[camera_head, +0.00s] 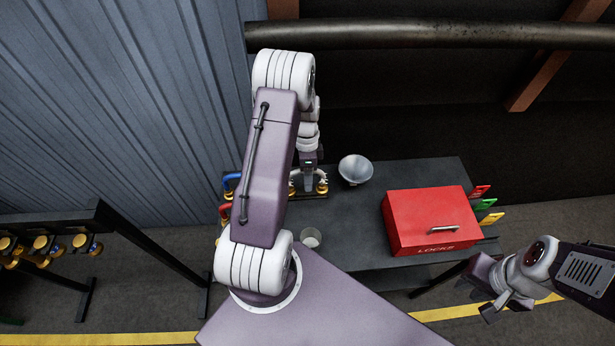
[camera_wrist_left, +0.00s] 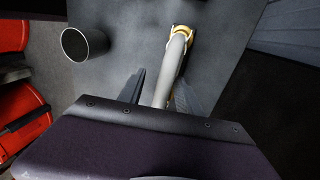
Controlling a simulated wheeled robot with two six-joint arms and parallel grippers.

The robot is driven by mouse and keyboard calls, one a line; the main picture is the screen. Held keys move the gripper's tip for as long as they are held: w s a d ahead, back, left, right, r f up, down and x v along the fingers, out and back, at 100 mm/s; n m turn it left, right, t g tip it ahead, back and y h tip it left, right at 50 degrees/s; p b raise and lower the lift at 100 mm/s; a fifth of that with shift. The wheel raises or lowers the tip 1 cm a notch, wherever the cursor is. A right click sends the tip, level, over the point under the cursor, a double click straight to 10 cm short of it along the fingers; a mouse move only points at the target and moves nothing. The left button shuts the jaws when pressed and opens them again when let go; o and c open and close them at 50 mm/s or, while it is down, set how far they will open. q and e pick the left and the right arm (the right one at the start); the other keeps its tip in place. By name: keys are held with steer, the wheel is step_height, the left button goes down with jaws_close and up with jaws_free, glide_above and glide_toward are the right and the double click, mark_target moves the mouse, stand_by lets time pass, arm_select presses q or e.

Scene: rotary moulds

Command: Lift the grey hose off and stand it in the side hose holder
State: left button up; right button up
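The grey hose (camera_head: 295,176) is at the back left of the dark table, with a gold fitting at each end; my left arm hides part of it. In the left wrist view the grey hose (camera_wrist_left: 172,70) runs between the two fingers toward a gold coupling. My left gripper (camera_head: 310,182) is over it, its fingers (camera_wrist_left: 160,88) apart on either side, with a gap at the left finger. My right gripper (camera_head: 505,306) is away from the table at the right; its opening is unclear. I cannot tell which fixture is the side hose holder.
A black rack (camera_head: 120,222) with several gold fittings stands left. Blue (camera_head: 231,178) and red (camera_head: 225,211) parts are at the table's left edge.

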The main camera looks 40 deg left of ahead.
arm_select(q)
steer(key=shift+r, duration=0.1)
steer(key=b+v, duration=0.1)
steer(key=v, duration=0.8)
